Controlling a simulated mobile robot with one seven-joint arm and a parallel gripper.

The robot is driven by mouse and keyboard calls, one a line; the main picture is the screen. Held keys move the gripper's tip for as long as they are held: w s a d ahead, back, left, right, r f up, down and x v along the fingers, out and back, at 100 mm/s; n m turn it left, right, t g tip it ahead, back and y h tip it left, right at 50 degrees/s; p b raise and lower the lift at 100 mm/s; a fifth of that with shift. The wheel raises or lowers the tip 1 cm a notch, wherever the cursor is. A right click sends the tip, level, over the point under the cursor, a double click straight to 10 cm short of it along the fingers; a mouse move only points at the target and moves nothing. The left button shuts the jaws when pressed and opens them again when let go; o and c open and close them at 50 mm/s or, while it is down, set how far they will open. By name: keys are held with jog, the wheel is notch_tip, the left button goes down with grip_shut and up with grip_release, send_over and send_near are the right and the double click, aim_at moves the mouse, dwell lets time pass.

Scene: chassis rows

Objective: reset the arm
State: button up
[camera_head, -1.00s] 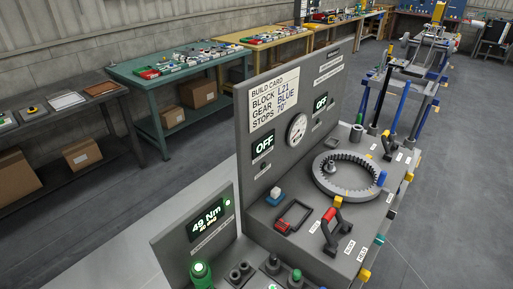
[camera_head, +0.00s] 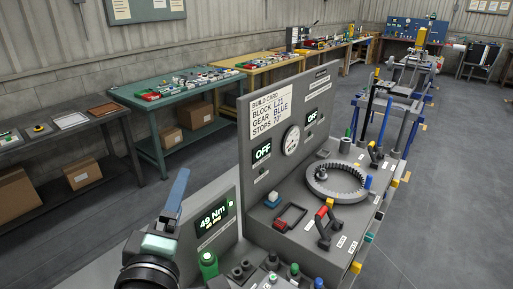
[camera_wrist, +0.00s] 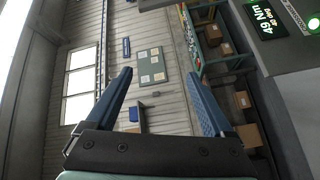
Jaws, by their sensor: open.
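My gripper (camera_head: 180,185) has come up at the lower left of the head view, left of the grey panel reading 49 Nm (camera_head: 212,217). One blue finger points upward there, and the other is hidden behind it. In the wrist view my gripper (camera_wrist: 163,80) has two blue fingers spread wide with nothing between them. It points across the room toward the corrugated wall (camera_wrist: 170,60), and the picture is turned on its side. The gripper touches nothing that I can see.
A workstation with a build card (camera_head: 276,104), a toothed ring (camera_head: 338,198) and a red-handled lever (camera_head: 323,226) stands to the right. A green bench (camera_head: 140,105) with small parts and a dark bench (camera_head: 95,110) line the wall. Grey floor (camera_head: 150,185) lies between.

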jog(key=s+d+r+m+t, duration=0.1)
jog(key=d+r+m+t, duration=0.25)
jog(key=r, duration=0.65)
jog(key=s+d+r+m+t, duration=0.15)
jog(key=d+r+m, duration=0.3)
jog(key=r, duration=0.45)
jog(key=s+d+r+m+t, duration=0.4)
jog(key=s+r+m, duration=0.2)
jog(key=r, duration=0.6)
jog(key=s, duration=0.2)
jog(key=shift+s+d+r+m, duration=0.25)
jog(key=shift+s+r+m, duration=0.05)
jog(key=shift+s+r, duration=0.05)
